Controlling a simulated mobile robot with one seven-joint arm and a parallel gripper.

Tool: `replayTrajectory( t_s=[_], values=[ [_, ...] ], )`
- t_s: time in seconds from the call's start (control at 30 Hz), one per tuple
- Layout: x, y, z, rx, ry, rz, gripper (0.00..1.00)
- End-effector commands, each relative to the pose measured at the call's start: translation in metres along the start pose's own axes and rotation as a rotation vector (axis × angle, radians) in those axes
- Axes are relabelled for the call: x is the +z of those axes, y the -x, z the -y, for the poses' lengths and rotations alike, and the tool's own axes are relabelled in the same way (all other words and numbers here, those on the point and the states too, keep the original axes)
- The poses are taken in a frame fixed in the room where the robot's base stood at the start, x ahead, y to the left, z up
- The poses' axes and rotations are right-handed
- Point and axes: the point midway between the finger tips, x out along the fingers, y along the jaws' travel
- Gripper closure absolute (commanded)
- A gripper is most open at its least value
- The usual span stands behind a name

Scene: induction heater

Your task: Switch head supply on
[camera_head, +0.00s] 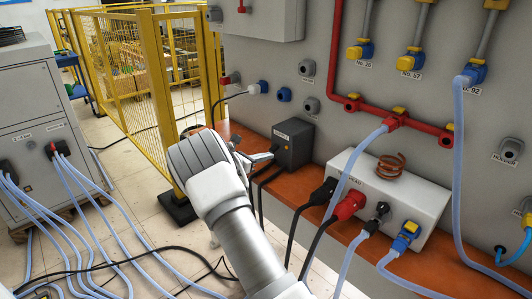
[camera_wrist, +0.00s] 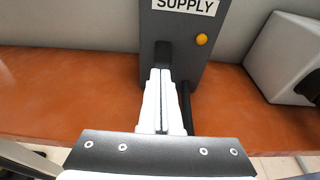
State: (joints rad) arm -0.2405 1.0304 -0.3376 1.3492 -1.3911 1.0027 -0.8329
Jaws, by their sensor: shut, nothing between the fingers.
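The supply box (camera_head: 293,146) is a small dark grey box on the orange-brown shelf. In the wrist view, its front (camera_wrist: 182,24) carries a white "SUPPLY" label. A round yellow-orange lamp or button (camera_wrist: 201,39) sits below the label at right. A black part (camera_wrist: 163,53), perhaps the switch, sits at left on the same face. My gripper (camera_wrist: 162,72) is shut and empty, its white fingertips pointing at the box just below that black part. I cannot tell whether they touch. In the head view my gripper (camera_head: 272,157) is just left of the box.
The white head unit (camera_head: 430,204) with a copper coil (camera_head: 388,166) and several plugged cables stands right of the box. The shelf (camera_head: 249,142) runs along the grey wall panel. Black cables hang below the box. A yellow fence (camera_head: 162,100) stands at left.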

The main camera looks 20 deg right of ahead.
Motion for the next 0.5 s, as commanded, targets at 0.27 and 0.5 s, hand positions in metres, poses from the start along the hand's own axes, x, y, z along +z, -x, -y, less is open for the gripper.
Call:
replayTrajectory(
  t_s=[0.27,0.5],
  values=[
    [0.0094,0.0023,0.0001,-0.001,-0.003,-0.074,1.0],
    [0.0123,0.0034,0.0003,-0.001,-0.003,-0.131,1.0]
  ],
)
